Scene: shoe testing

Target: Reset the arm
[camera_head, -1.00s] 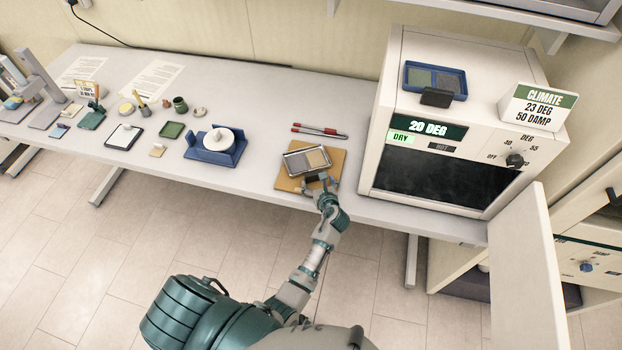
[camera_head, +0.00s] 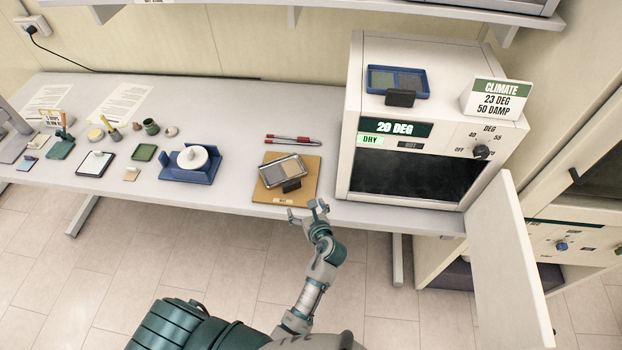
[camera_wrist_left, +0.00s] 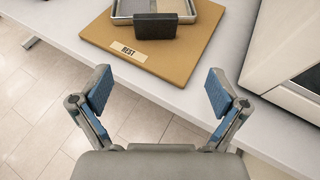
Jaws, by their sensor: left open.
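My left gripper (camera_head: 308,213) is open and empty in the head view, just off the front edge of the table. In the left wrist view its two fingers (camera_wrist_left: 160,92) are spread wide with nothing between them. In front of it lies a tan board (camera_head: 310,188) with a label that reads "BEST" in the left wrist view (camera_wrist_left: 124,49). On the board sits a metal tray (camera_head: 267,179) with a grey and a tan swatch and a dark block (camera_head: 291,185) at its front. The gripper is apart from the tray and block. My right gripper is not in view.
A white climate cabinet (camera_head: 440,108) stands to the right, with an open white door panel (camera_head: 505,260) beside it. A blue stand (camera_head: 190,172) and small items are on the table (camera_head: 225,110) to the left. Floor in front is free.

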